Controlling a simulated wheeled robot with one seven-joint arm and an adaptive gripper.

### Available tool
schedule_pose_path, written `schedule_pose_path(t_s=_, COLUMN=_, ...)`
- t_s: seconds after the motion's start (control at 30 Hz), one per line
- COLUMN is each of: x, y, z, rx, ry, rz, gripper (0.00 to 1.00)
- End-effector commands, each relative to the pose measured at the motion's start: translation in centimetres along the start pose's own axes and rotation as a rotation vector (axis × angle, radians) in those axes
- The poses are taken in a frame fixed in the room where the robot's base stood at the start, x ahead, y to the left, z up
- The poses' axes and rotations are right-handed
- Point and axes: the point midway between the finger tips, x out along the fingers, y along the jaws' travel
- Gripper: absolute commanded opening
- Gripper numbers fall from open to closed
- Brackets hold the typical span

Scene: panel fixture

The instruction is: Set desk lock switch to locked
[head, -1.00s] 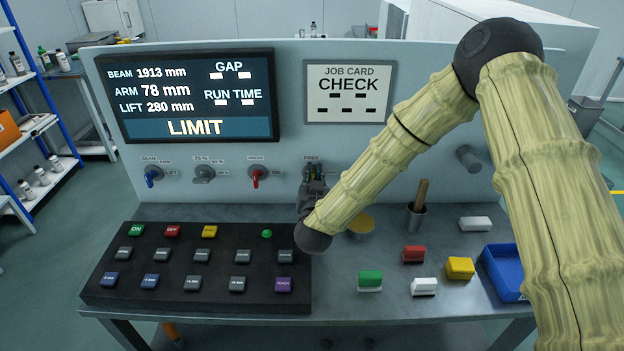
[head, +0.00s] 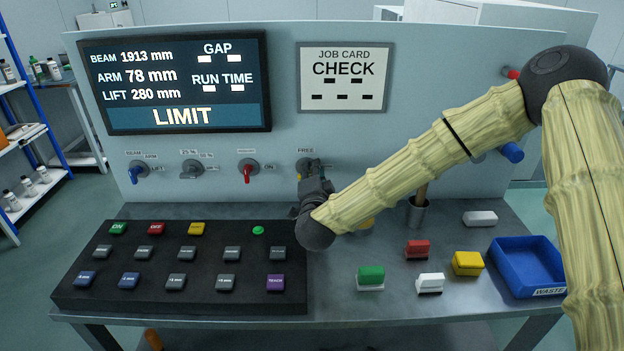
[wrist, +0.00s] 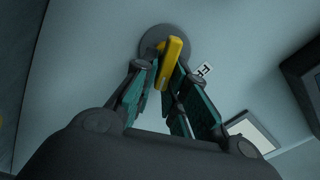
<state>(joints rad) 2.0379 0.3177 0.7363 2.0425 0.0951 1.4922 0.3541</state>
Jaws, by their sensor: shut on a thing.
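The switch labelled FREE, with a round grey base (head: 303,166), is on the panel, right of the other switches. Its yellow handle (wrist: 172,60) shows in the wrist view, lying between the finger pads. My gripper (head: 318,172) is at this switch and shut on the yellow handle. The printed label beside the handle is only partly visible in the wrist view. I cannot read a LOCKED mark in either view.
A red-handled switch (head: 247,172), a grey one (head: 191,169) and a blue one (head: 138,171) sit to the left. A black button console (head: 65,285) lies below. Colored blocks, a cup (head: 417,214) and a blue bin (head: 520,262) stand to the right.

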Motion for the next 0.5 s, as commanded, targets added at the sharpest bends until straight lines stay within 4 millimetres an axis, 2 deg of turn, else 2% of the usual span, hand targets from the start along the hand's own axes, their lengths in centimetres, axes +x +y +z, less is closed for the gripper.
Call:
schedule_pose_path(t_s=0.03, x=0.01, y=0.69, z=0.10, rx=0.044, ry=0.002, rz=0.002, gripper=0.00)
schedule_pose_path(t_s=0.5, x=-0.02, y=1.12, z=0.18, rx=0.361, ry=0.001, rz=0.003, gripper=0.00)
